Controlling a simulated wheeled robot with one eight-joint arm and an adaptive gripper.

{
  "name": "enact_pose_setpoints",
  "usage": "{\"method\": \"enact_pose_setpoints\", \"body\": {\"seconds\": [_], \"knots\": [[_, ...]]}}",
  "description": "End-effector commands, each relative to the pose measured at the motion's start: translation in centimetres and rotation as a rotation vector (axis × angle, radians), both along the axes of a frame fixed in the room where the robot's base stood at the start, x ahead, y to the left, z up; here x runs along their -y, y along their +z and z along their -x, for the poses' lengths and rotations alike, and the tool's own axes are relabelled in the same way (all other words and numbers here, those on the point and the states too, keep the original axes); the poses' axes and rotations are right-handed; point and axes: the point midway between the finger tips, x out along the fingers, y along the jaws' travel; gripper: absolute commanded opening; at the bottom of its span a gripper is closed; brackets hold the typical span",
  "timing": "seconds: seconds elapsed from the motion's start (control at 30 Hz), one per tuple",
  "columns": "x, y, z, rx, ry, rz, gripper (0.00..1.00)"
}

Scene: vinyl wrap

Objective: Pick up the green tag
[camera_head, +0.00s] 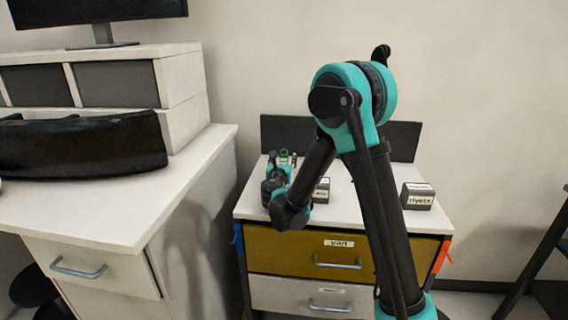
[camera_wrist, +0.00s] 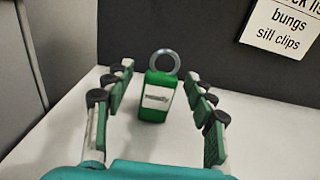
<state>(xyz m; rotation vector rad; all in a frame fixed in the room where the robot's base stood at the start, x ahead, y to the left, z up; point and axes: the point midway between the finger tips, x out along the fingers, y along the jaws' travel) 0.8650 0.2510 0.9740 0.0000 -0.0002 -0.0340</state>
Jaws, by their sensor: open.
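The green tag (camera_wrist: 157,97) stands on the white top of the drawer cabinet, with a grey ring at its upper end and a white label on its face. In the wrist view it lies ahead of and between the fingers of my gripper (camera_wrist: 158,108), with clear gaps on both sides. My gripper is open and holds nothing. In the head view my gripper (camera_head: 284,160) is over the back left of the cabinet top, and the tag (camera_head: 284,153) shows only small there.
The cabinet top (camera_head: 344,207) has a dark back panel (camera_head: 402,138) behind it. A grey box labelled "rivets" (camera_head: 417,196) stands at the right, and another small box (camera_head: 321,190) is partly hidden by my arm. A white desk (camera_head: 100,205) stands left.

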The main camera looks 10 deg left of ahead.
Motion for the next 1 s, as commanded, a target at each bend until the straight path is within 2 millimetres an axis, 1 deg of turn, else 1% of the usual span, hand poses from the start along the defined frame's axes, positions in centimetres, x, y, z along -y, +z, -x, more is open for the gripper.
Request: {"method": "enact_pose_setpoints", "body": {"seconds": [0.2, 0.27, 0.33, 0.5, 0.53, 0.9, 0.97, 1.0], "knots": [[0.2, 0.0, -3.2, 0.0, -0.002, 0.0, 0.55], [0.2, 0.0, -3.9, 0.0, -0.001, 0.0, 0.55], [0.2, 0.0, -4.2, 0.0, 0.0, 0.0, 0.55], [0.2, 0.0, -4.2, 0.0, 0.0, 0.0, 0.55], [0.2, 0.0, -4.2, 0.0, 0.0, 0.0, 0.54], [0.2, 0.0, -4.2, 0.0, 0.0, 0.0, 0.08], [0.2, 0.0, -4.2, 0.0, 0.0, 0.0, 0.01], [0.2, 0.0, -4.2, 0.0, 0.0, 0.0, 0.0]]}}
